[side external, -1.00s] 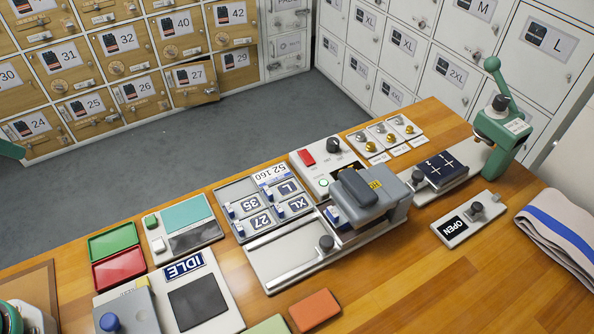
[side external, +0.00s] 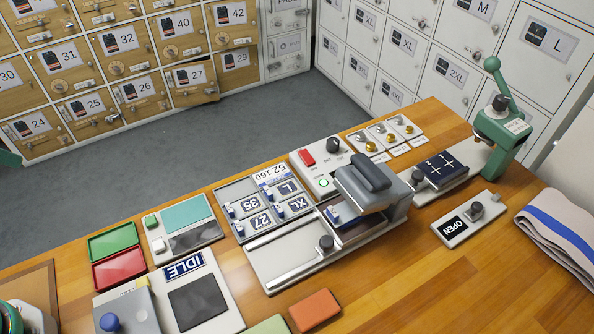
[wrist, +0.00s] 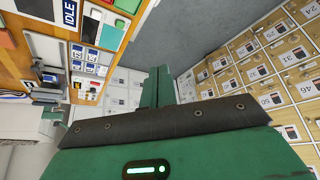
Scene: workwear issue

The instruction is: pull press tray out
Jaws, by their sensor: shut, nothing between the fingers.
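The heat press (side external: 370,185) stands on the bench in the side external view. Its grey lid is tilted up, with a gap over the bed. The press tray (side external: 358,234) is under the lid, with a dark knob (side external: 326,243) at its left end. A small dark blue piece (side external: 341,213) lies on it under the lid. Bare rails (side external: 283,258) run left from the knob. My gripper (wrist: 163,86) shows in the wrist view, its green fingers shut and empty. It is away from the press, pointing towards the floor and lockers.
Left of the press are a tile rack (side external: 238,186) and the IDLE unit (side external: 215,270). An orange block (side external: 315,309) lies in front of the rails. A green hand press (side external: 502,125) and folded cloth (side external: 558,232) are at the right. Bare bench lies right of the orange block.

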